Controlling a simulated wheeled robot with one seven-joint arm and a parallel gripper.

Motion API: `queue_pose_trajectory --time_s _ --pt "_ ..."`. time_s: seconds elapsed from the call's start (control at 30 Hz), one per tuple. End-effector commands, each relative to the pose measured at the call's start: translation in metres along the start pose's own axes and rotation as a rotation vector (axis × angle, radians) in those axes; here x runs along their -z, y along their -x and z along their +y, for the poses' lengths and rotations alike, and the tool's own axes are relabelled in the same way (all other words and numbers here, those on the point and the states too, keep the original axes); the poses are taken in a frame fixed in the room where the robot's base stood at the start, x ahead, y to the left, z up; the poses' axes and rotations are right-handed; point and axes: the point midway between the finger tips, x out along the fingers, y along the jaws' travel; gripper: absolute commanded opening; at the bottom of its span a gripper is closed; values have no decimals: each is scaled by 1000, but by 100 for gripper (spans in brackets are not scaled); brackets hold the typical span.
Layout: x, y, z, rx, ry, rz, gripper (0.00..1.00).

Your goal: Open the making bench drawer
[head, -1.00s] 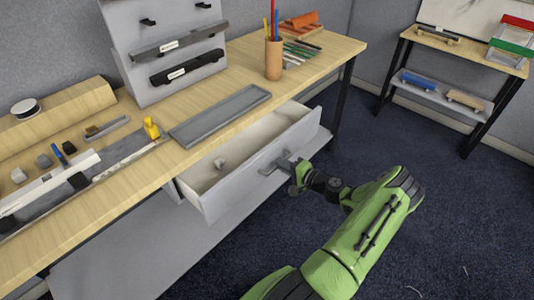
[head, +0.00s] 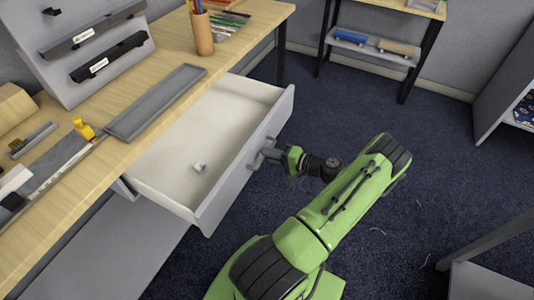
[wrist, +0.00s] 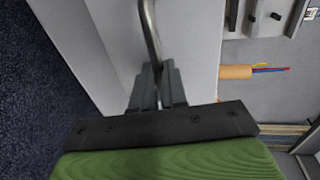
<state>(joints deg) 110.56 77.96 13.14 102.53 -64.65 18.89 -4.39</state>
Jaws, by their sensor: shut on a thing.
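The making bench drawer (head: 243,171) is white and stands well out from under the wooden bench top. Its inside is in view and holds one small pale object (head: 199,167). My gripper (head: 272,154) is at the drawer's front face, shut on the bar handle. In the wrist view the two dark fingers of my gripper (wrist: 152,88) close around the metal handle (wrist: 150,32). The drawer front (wrist: 85,45) shows beside the handle there. The fingertips hide part of the handle.
On the bench top (head: 222,60) lie a grey tray (head: 155,102) and a yellow item (head: 84,129), with a pencil cup (head: 201,34) behind. A small shelf table (head: 375,48) stands at the back. A grey table (head: 490,275) is at lower right. Open dark carpet lies between.

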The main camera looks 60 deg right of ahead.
Motion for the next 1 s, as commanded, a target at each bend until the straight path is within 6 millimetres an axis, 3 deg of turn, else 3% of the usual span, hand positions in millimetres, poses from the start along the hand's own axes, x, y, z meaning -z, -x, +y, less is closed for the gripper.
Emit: queue_pose_trajectory --time_s 0.23,0.27,0.4,0.7,0.83,1.0 --pt "0 0 0 -2 -1 -2 0" --pt "0 0 0 -2 -1 -2 17" --pt "0 0 0 -1 -1 -1 37" --pt "0 2 0 -1 0 1 37" --pt "1 24 0 -2 -1 5 37" --pt "1 72 -1 -2 0 6 37"
